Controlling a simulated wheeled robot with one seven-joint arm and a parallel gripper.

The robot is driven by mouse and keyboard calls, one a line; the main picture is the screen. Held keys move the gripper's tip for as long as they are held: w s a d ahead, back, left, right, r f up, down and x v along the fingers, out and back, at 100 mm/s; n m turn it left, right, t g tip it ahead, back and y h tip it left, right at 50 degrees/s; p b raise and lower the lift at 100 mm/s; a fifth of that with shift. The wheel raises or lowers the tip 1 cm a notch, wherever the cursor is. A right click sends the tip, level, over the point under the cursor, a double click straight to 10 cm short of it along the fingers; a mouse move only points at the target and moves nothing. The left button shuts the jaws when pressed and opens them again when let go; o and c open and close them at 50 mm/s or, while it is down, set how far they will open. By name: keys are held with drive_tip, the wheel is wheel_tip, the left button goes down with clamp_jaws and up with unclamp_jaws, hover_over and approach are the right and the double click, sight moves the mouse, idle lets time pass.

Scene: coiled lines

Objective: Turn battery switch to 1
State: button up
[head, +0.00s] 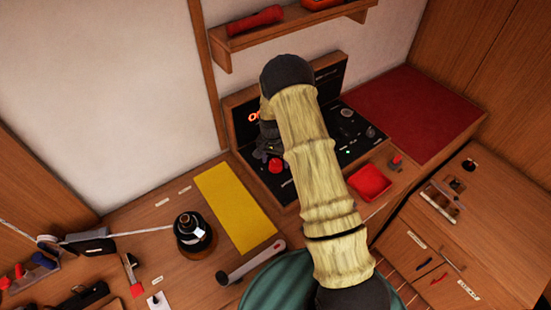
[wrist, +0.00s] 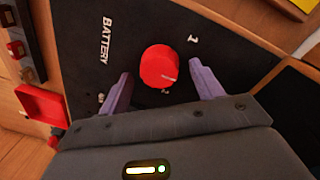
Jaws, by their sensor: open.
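The battery switch is a round red knob (wrist: 160,66) on a black panel labelled "BATTERY" in the wrist view, with a "1" mark at its upper right. A pale pointer line on the knob runs toward its right side, short of clearly facing the "1". In the head view the red knob (head: 275,166) shows at the left of the black panel (head: 284,186). My gripper (wrist: 160,85) is open, its two purple fingers on either side of the knob, apart from it. In the head view my arm covers the middle of the panel and the fingers are not clear.
A red tray (head: 370,182) sits right of the panel. A shelf (head: 290,32) with red items hangs above. A red pad (head: 412,112) covers the right-hand surface.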

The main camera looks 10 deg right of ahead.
drive_tip(key=shift+f, duration=0.6)
drive_tip(key=c, duration=1)
